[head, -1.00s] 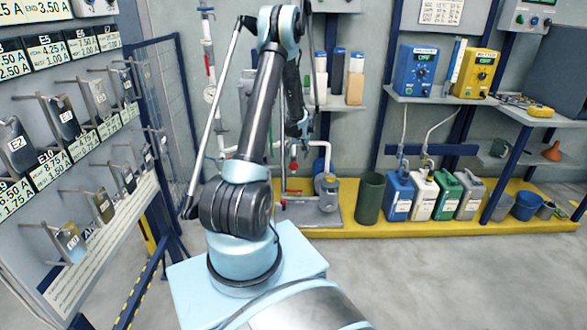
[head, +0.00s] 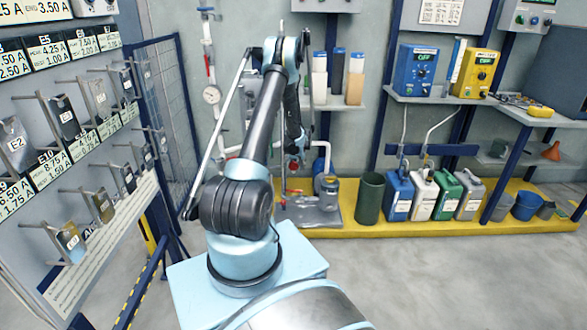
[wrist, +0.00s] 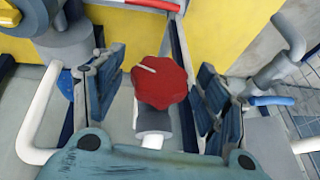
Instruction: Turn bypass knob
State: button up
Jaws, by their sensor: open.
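A red lobed knob (wrist: 166,88) with a white pointer line sits on a grey and white pipe fitting in the wrist view. The pointer line slants toward the knob's upper left. My gripper (wrist: 158,68) is open, with one dark finger on each side of the knob. Gaps show between the knob and both fingers, and nothing is held. In the head view my gripper (head: 293,165) hangs low beside the pipework at the back wall.
White pipes and a pump (head: 328,195) stand close to the gripper. A dark green bin (head: 370,198) and several jugs (head: 399,196) stand on the yellow platform (head: 420,228) to the right. A rack of hanging plates (head: 62,117) is on the left.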

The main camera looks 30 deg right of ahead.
jog(key=shift+f, duration=0.1)
jog(key=c, duration=1.1)
jog(key=shift+d+t+y, duration=0.1)
jog(key=shift+t+y, duration=0.3)
jog(key=shift+y, duration=0.2)
jog(key=shift+m+t+y, duration=0.3)
jog(key=shift+y, duration=0.3)
jog(key=o, duration=1.1)
